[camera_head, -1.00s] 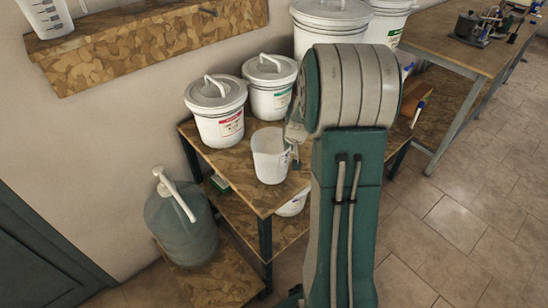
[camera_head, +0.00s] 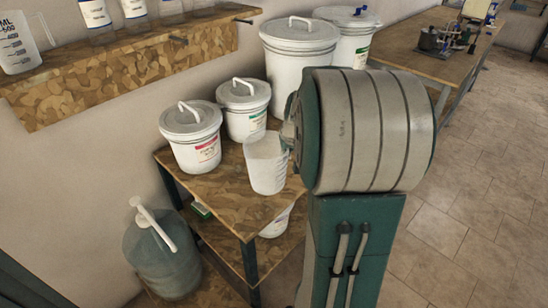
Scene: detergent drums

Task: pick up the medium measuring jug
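A whitish, see-through measuring jug (camera_head: 265,165) is at the right part of the small wooden table's top (camera_head: 222,195). It looks slightly tilted. I cannot tell whether its base rests on the top or is a little above it. My gripper (camera_head: 288,136) is at the jug's right rim, mostly hidden behind my own arm. Its fingers do not show clearly, so I cannot tell whether they are open or shut on the jug.
Two lidded white drums, one with a red label (camera_head: 195,140) and one with a green label (camera_head: 243,110), stand behind the jug. Larger drums (camera_head: 298,55) are at the back. A pump-topped container (camera_head: 160,255) is at the lower left. Open floor lies right of my arm.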

